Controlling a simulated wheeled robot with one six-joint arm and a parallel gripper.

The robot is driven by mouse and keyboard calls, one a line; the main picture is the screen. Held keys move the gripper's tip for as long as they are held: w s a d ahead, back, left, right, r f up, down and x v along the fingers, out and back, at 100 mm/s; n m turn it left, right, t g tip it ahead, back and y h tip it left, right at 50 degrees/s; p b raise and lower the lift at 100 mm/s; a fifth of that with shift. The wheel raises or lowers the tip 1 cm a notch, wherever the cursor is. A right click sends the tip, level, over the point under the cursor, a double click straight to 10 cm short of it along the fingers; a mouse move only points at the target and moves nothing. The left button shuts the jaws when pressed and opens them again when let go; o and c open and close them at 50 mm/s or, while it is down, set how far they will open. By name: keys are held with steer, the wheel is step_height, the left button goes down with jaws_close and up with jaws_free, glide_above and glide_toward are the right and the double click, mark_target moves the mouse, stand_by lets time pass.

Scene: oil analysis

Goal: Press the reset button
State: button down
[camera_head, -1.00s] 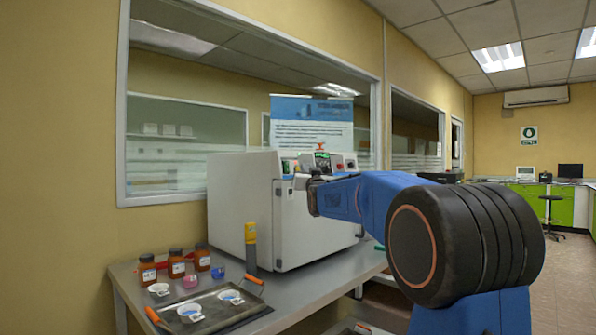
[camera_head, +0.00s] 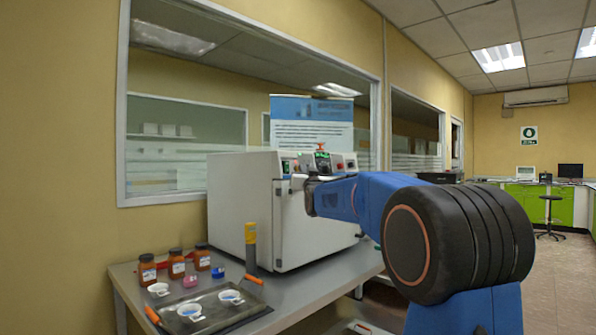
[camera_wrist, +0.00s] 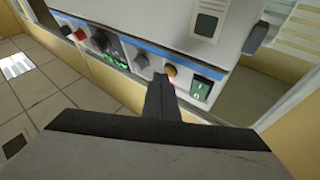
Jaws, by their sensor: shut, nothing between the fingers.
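The white machine (camera_head: 243,205) stands on the grey table, with its control panel along the upper front edge. In the wrist view the panel (camera_wrist: 128,52) carries a red button (camera_wrist: 79,34), a dark knob (camera_wrist: 100,40), a small round yellow button (camera_wrist: 170,70) and a green rocker switch (camera_wrist: 201,89). No label is legible, so I cannot tell which is marked reset. My gripper (camera_wrist: 160,82) is shut and empty, its tips just in front of the yellow button. Whether they touch it I cannot tell. In the head view my arm hides the fingers.
Open floor lies to the right.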

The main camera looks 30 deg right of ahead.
steer(key=shift+w+a, duration=0.1)
steer(key=shift+w, duration=0.1)
steer(key=shift+s, duration=0.1)
stand_by(0.5)
steer(key=shift+s+d+r, duration=0.15)
steer(key=shift+s+d, duration=0.15)
steer(key=shift+s, duration=0.3)
steer(key=s, duration=0.1)
steer(key=s+d, duration=0.1)
steer(key=s, duration=0.1)
steer(key=s+r, duration=0.1)
steer(key=shift+s+d, duration=0.35)
stand_by(0.8)
